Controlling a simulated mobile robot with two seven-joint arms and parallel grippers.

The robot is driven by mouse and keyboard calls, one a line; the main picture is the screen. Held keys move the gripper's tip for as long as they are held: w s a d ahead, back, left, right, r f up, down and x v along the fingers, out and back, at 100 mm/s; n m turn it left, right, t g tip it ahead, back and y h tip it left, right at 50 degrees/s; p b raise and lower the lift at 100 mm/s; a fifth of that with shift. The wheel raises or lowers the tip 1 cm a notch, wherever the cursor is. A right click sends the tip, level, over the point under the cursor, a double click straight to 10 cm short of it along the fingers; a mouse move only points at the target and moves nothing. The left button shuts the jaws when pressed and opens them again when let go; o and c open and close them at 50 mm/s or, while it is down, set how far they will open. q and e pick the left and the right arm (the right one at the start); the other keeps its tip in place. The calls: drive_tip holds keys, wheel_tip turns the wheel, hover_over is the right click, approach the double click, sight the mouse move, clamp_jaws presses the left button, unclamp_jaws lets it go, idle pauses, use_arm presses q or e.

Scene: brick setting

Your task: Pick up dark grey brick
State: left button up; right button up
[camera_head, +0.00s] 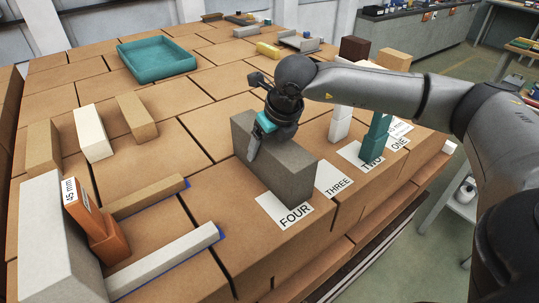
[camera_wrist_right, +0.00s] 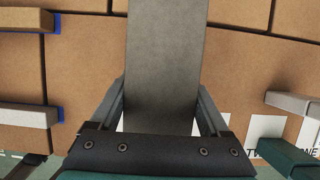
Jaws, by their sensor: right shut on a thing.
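The dark grey brick (camera_head: 290,175) is a large upright block near the front edge of the table, just behind the label FOUR (camera_head: 287,212). My right gripper (camera_head: 257,146) reaches it from above and behind and is shut on it. In the right wrist view the dark grey brick (camera_wrist_right: 165,50) lies between the two fingers of my right gripper (camera_wrist_right: 162,95), one along each side. I cannot tell whether its underside touches the table. My left gripper is in neither view.
Labels THREE (camera_head: 333,179) and TWO lie to the right, with a white stack (camera_head: 340,125) and a teal brick (camera_head: 376,137) nearby. At left are a light grey block (camera_head: 40,235), an orange holder (camera_head: 92,225) and several loose bricks. A teal tray (camera_head: 155,58) stands behind.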

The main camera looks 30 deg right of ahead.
clamp_jaws()
drive_tip(key=shift+w+r, duration=0.15)
drive_tip(key=shift+r, duration=0.05)
